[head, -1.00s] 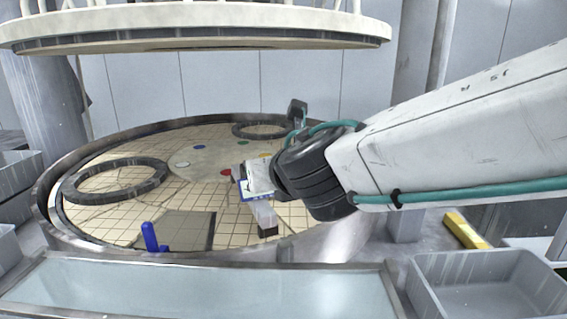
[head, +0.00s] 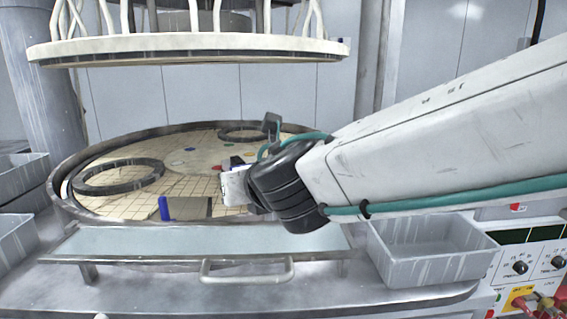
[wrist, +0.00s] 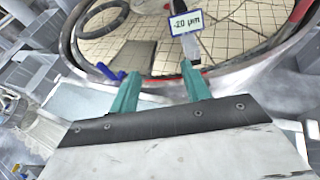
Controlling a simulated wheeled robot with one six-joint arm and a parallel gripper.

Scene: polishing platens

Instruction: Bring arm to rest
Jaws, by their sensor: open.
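My gripper (wrist: 161,70) shows in the wrist view with its two teal fingers spread and nothing between them. Beyond the fingertips are the tiled round platen (wrist: 226,42) and a block with a label reading "-20 µm" (wrist: 186,22). I cannot tell the exact gap between fingers and block. In the head view my arm reaches in from the right, over the near right part of the platen (head: 130,207). The fingers are not clear there.
A dark ring (head: 118,178) lies on the platen's left, another (head: 252,133) at the back. A blue upright piece (head: 164,208) stands near the front rim. A pale shelf with a handle (head: 246,273) and a grey bin (head: 428,252) are in front. A large disc (head: 190,48) hangs above.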

